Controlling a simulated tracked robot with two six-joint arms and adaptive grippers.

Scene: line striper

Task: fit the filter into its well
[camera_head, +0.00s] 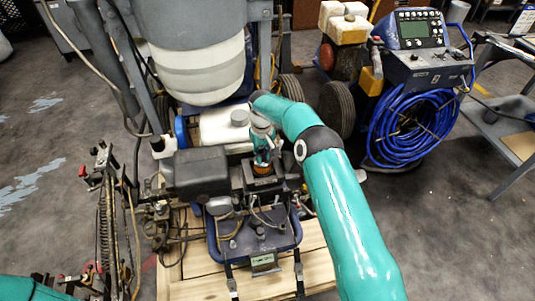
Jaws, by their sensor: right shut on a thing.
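My right gripper (262,160) comes down from above at the middle of the line striper and is shut on the filter. Only a small orange-brown part of the filter (262,170) shows below the fingers. It is over or partly inside a dark block (285,184) on the machine, where the well seems to be. The well's opening is hidden by the gripper and filter, so I cannot tell how deep the filter sits. My left gripper is not in view; only a bit of my teal left arm shows at the lower left corner.
A black box (198,172) and a white tank (222,127) stand close beside the gripper. The striper rests on a wooden pallet (318,262). Hoses and rods crowd its left side. A second machine with a coiled blue hose (410,127) stands at the right.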

